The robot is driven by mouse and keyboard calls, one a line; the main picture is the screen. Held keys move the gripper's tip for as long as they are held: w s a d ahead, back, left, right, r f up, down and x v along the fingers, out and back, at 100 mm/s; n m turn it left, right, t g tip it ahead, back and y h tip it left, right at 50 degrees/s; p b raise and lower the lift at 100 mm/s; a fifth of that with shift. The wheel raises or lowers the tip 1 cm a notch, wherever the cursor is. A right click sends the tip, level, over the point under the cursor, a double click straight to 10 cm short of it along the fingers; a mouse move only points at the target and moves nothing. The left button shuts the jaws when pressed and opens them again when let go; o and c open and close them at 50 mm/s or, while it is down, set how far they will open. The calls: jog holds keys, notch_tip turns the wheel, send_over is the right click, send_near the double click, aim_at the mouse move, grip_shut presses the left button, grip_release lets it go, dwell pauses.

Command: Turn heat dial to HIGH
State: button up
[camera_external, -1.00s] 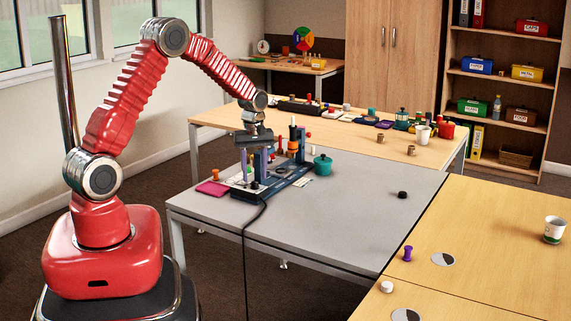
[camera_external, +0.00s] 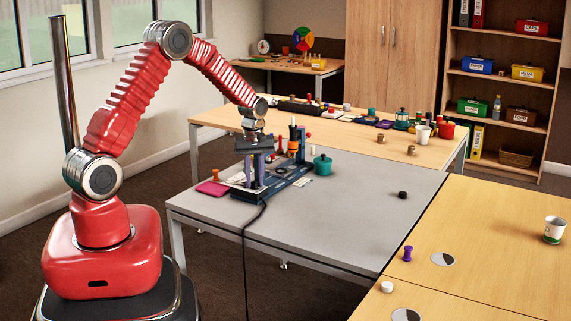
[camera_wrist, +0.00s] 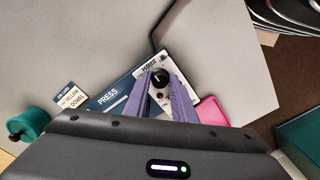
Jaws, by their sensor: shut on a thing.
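The heat dial (camera_wrist: 160,78) is a round black knob with a white mark, on a pale panel (camera_wrist: 149,66) at the end of a dark blue base (camera_wrist: 112,98) printed PRESS. My gripper's two purple fingers (camera_wrist: 161,74) reach down on either side of the dial and are shut on it. In the external view my gripper (camera_external: 256,186) points straight down at the near end of the base on the grey table. The lettering on the panel is too small to read surely.
A pink pad (camera_external: 212,188) lies left of the base, and a teal pot (camera_external: 323,165) stands at its right. Upright pieces, including an orange-topped one (camera_external: 293,147), stand just behind my gripper. A black cable (camera_wrist: 152,38) leaves the panel. The grey table's front right is mostly clear.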

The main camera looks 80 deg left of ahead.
jog(key=shift+c, duration=1.1)
jog(key=shift+m, duration=0.5)
jog(key=m, duration=0.3)
jog(key=shift+m, duration=2.3)
jog(key=o, duration=1.1)
jog(key=shift+c, duration=0.2)
